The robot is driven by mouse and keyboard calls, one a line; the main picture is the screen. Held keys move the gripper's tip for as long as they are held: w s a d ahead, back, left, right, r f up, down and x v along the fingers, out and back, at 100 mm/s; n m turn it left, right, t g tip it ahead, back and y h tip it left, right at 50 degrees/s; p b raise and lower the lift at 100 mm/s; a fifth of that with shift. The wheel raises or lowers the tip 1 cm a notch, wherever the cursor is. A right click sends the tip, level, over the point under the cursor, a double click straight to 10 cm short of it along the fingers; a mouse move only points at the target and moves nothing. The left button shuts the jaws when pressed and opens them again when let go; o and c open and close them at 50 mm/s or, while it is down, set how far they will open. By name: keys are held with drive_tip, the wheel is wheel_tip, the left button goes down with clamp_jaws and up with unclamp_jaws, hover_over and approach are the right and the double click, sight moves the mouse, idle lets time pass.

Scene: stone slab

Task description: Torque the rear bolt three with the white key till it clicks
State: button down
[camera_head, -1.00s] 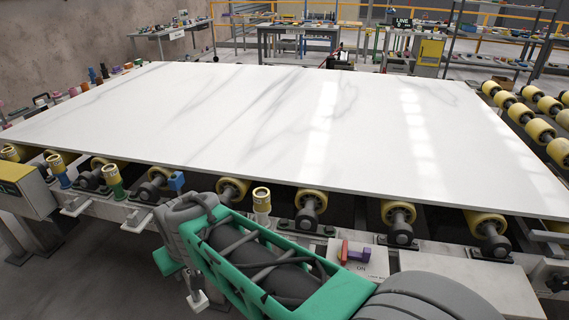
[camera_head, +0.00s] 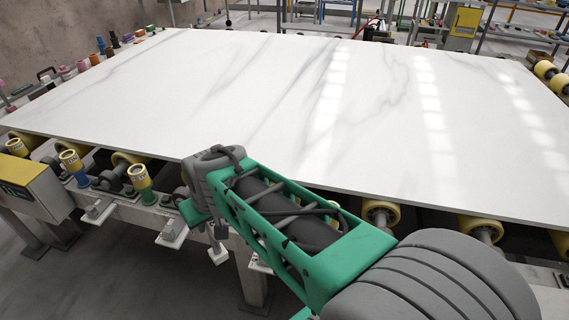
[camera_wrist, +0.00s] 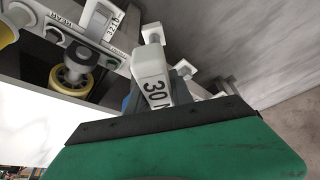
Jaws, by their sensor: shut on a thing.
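A white key marked "30 N" (camera_wrist: 153,80) is held in my gripper and points away from the wrist camera. In the head view its white end (camera_head: 218,254) hangs below my gripper (camera_head: 214,233), in front of the rail. The gripper is shut on it; the fingers are mostly hidden. In the wrist view a dark bolt head (camera_wrist: 80,54) sits above a yellow roller, near a label reading "REAR" (camera_wrist: 64,19). The key is apart from this bolt. I cannot tell which bolt is number three.
A large white marble slab (camera_head: 290,110) lies on yellow rollers (camera_head: 381,213). White-footed brackets (camera_head: 172,236) jut from the front rail. Another white numbered piece (camera_wrist: 101,22) stands on the rail. A yellow-topped box (camera_head: 35,188) is at left. Open floor lies in front.

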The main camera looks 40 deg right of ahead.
drive_tip(key=s+d+r+n+y+p, duration=0.15)
drive_tip(key=d+r+p, duration=0.45)
drive_tip(key=d, duration=0.6)
drive_tip(key=d+r+n+p, duration=0.3)
drive_tip(key=d+r+p, duration=0.2)
drive_tip(key=d, duration=0.7)
wheel_tip(320, 180, down, 11)
drive_tip(key=s+d+b, duration=0.1)
drive_tip(key=d+b, duration=0.1)
drive_tip(key=b, duration=0.2)
drive_tip(key=shift+s+d+b, duration=0.35)
drive_tip(key=shift+s, duration=0.05)
drive_tip(key=shift+n+y, duration=0.25)
drive_tip(key=shift+f+b, duration=2.25)
drive_tip(key=shift+f, duration=0.3)
drive_tip(key=shift+f+b, duration=0.75)
drive_tip(key=shift+b, duration=0.05)
